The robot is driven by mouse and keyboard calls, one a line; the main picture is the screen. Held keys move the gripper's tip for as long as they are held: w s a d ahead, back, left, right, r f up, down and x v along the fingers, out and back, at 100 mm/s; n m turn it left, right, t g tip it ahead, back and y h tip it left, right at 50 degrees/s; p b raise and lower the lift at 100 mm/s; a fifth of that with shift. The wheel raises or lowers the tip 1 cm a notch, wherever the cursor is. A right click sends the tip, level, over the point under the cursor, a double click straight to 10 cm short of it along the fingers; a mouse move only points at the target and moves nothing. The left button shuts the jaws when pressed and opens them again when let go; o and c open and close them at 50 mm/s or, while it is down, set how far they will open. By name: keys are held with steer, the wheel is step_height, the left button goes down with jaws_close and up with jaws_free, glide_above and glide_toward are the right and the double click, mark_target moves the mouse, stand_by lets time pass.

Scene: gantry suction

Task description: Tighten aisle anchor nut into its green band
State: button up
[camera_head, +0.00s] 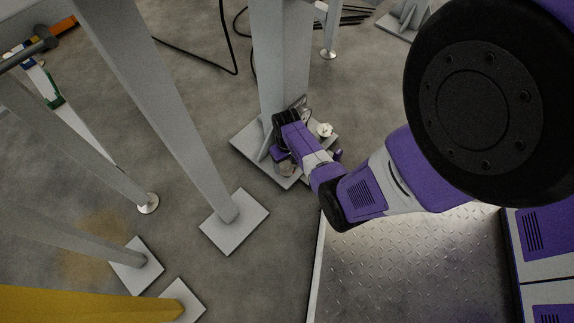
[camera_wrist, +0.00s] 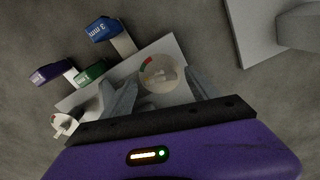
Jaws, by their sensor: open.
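In the wrist view a round pale dial (camera_wrist: 172,66) sits on a light base plate (camera_wrist: 88,90), with a small red and green arc on its upper left. A nut-like pale piece (camera_wrist: 157,77) shows near its middle, but its angle against the green is too small to read. My gripper (camera_wrist: 163,84) is open, with one finger on each side of the dial; I cannot tell whether they touch it. In the head view my gripper (camera_head: 284,158) is low beside the grey column (camera_head: 285,60), over its foot plate (camera_head: 248,141), and the dial between the fingers is hidden there.
Blue (camera_wrist: 101,29), green (camera_wrist: 91,73) and purple (camera_wrist: 50,73) tags stand beside the plate. A second pale dial (camera_wrist: 62,125) is at the left. A slanted grey leg (camera_head: 160,110) on its foot plate (camera_head: 234,222) stands left of my arm.

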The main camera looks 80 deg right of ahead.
mark_target(287, 165)
steer(key=shift+f, duration=0.1)
steer(key=c, duration=1.4)
steer(key=shift+o, duration=0.2)
steer(key=shift+r+m+p, duration=0.25)
steer(key=shift+m+p, duration=0.65)
steer(key=shift+p, duration=0.05)
steer(key=shift+f+m+p, duration=0.25)
steer(key=shift+m+p, duration=0.35)
steer(key=shift+m, duration=1.1)
steer(key=o, duration=1.4)
steer(key=shift+c, duration=0.2)
step_height(287, 165, up, 8)
steer(key=p, duration=0.5)
steer(key=shift+f, duration=0.1)
